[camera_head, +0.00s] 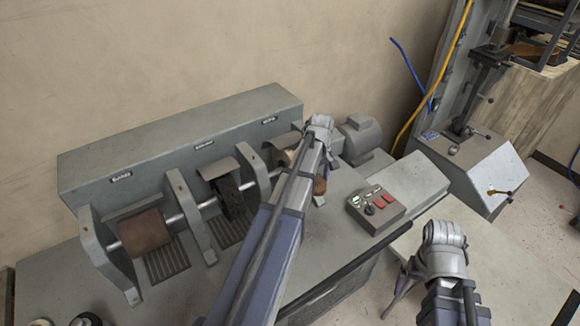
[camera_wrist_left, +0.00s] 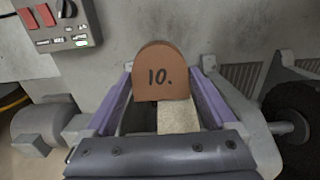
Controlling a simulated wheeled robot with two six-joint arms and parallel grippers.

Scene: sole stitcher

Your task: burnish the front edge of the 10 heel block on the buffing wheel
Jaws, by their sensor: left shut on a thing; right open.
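The heel block (camera_wrist_left: 160,76) is brown with a rounded top and is marked "10." in the left wrist view. My left gripper (camera_wrist_left: 163,88) is shut on it, with a purple finger on each side. The block also shows as a small brown shape (camera_head: 320,186) beside my left arm in the head view. The pale buffing wheel (camera_wrist_left: 179,117) shows between the fingers, just by the block's lower edge; I cannot tell whether they touch. My arm partly hides this wheel (camera_head: 283,158) in the head view. My right gripper (camera_head: 396,292) is open and empty at the lower right.
A brown sanding drum (camera_head: 145,231) and a dark brush wheel (camera_head: 231,196) share the machine's shaft, left of the buffing wheel. A motor (camera_head: 363,137) stands to the right. A control box (camera_head: 376,205) with red buttons sits on the machine's top near my left arm.

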